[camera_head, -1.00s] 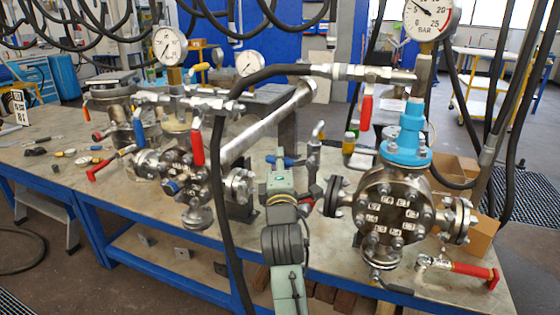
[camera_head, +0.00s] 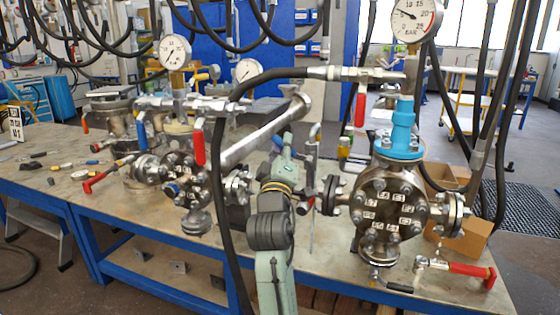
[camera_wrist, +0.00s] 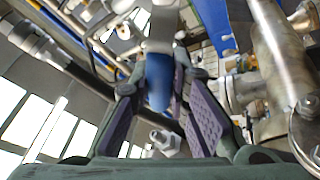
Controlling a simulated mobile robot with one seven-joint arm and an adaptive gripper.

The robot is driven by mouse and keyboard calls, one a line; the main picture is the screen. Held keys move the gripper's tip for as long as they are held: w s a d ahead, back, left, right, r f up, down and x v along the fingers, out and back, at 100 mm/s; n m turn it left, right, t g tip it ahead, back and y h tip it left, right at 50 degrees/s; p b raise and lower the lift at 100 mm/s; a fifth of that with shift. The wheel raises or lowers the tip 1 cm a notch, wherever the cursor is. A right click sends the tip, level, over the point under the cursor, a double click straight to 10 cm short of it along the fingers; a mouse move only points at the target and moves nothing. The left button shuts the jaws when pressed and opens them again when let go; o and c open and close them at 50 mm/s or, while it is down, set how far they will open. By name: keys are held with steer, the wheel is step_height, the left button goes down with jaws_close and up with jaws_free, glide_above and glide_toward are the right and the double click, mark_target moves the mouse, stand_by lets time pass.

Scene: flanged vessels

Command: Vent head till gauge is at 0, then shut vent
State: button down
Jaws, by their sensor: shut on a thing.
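The right flanged vessel (camera_head: 390,200) has a round bolted face and a blue neck (camera_head: 403,135). Its dial gauge (camera_head: 417,18) is marked in bar; the needle points to the upper left, clearly off 0. My gripper (camera_wrist: 161,82) is shut on a blue valve handle (camera_wrist: 158,80), which stands between the two finger pads in the wrist view. In the head view this blue handle (camera_head: 278,141) shows only in part behind my wrist, left of the right vessel. The valve body under it is mostly hidden.
A red-handled valve (camera_head: 360,108) hangs on the hose line above. A steel pipe (camera_head: 262,137) slants close to my wrist, and a black hose (camera_head: 222,190) drops left of my arm. A red-handled valve (camera_head: 470,269) sticks out at the front right. The left vessel (camera_head: 180,165) stands beyond.

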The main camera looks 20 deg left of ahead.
steer(key=m, duration=0.1)
steer(key=m+h+b, duration=0.1)
steer(key=m, duration=0.1)
steer(key=d+r+m+h+b, duration=0.1)
steer(key=shift+t, duration=0.4)
steer(key=m+h+b, duration=0.1)
steer(key=d+m+h+b, duration=0.1)
steer(key=m, duration=0.1)
steer(key=m+h+b, duration=0.1)
steer(key=shift+d+r+m, duration=0.25)
steer(key=shift+r+m, duration=0.05)
steer(key=shift+r, duration=0.1)
steer(key=shift+d+r+m+g+h+b, duration=0.15)
steer(key=shift+d+m+h+b, duration=0.5)
steer(key=shift+m, duration=0.7)
steer(key=shift+d+r+m+g+h+b, duration=0.2)
steer(key=shift+d+m+h+b, duration=0.35)
steer(key=shift+m, duration=0.85)
steer(key=shift+d+r+m+g+h+b, duration=0.15)
steer(key=shift+d+m+h+b, duration=0.25)
steer(key=shift+m+h+b, duration=0.7)
steer(key=shift+m+p, duration=0.35)
steer(key=shift+p, duration=0.05)
steer(key=c, duration=1.6)
jaws_free()
steer(key=shift+o, duration=0.4)
steer(key=shift+s, duration=0.1)
steer(key=v, duration=1.2)
